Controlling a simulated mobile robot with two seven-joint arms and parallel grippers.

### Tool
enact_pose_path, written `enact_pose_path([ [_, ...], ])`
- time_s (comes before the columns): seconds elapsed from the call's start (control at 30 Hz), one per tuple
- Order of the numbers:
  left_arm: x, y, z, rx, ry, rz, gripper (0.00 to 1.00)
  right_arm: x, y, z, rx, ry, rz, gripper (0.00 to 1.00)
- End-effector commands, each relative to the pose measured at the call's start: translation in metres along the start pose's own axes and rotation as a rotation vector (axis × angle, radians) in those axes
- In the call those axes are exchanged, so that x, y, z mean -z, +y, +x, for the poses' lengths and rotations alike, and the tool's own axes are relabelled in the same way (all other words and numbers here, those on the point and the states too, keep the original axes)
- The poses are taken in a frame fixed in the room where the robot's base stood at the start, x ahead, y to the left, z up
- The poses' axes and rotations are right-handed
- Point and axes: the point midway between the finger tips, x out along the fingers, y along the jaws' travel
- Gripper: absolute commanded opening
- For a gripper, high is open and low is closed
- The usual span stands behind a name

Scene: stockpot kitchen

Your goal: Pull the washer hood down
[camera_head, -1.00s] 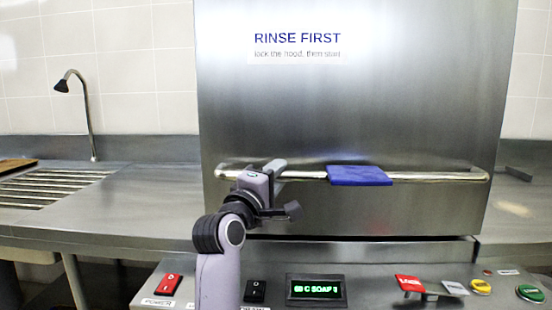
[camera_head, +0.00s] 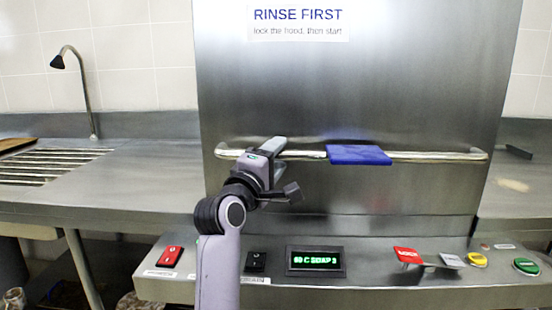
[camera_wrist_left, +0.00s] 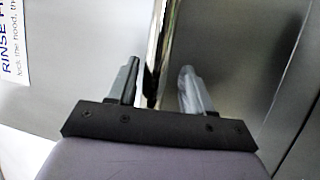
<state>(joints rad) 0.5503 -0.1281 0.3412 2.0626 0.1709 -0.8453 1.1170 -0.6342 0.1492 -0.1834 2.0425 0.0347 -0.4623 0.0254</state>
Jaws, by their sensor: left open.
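The washer hood (camera_head: 350,95) is a large steel box with a "RINSE FIRST" label. Its lower edge is close above the control panel. A horizontal bar handle (camera_head: 440,156) crosses its front, with a blue pad (camera_head: 360,155) around its middle. My left gripper (camera_head: 270,148) is at the left part of the bar, left of the pad. In the left wrist view, the open jaws (camera_wrist_left: 160,82) stand on either side of the bar (camera_wrist_left: 157,45), with gaps beside it. Part of the bar is hidden behind the gripper in the head view. My right gripper is not in view.
The control panel (camera_head: 380,288) below has a red switch (camera_head: 171,256), a black switch (camera_head: 256,261), a green display (camera_head: 315,261), a red lever (camera_head: 408,255), and yellow and green buttons. A steel counter (camera_head: 120,190) with a drain grid and faucet (camera_head: 86,90) is on the left.

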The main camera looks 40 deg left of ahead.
Motion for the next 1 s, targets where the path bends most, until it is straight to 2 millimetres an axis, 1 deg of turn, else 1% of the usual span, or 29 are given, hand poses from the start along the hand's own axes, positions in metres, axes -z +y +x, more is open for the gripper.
enact_pose_path([
  [0.17, 0.000, 0.000, -0.014, 0.000, 0.000, -0.001, 0.51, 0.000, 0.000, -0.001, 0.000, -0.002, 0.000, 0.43],
  [0.4, 0.000, -0.001, -0.047, 0.003, 0.001, -0.001, 0.51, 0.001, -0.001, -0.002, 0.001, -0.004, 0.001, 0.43],
  [0.6, 0.000, -0.001, -0.066, 0.004, -0.001, 0.000, 0.51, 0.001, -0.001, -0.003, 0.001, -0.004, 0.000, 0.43],
  [0.73, 0.000, -0.001, -0.071, 0.004, -0.001, -0.001, 0.51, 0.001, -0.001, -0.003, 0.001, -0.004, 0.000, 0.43],
  [1.0, 0.000, -0.001, -0.071, 0.004, -0.001, -0.001, 0.51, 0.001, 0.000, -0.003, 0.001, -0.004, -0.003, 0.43],
])
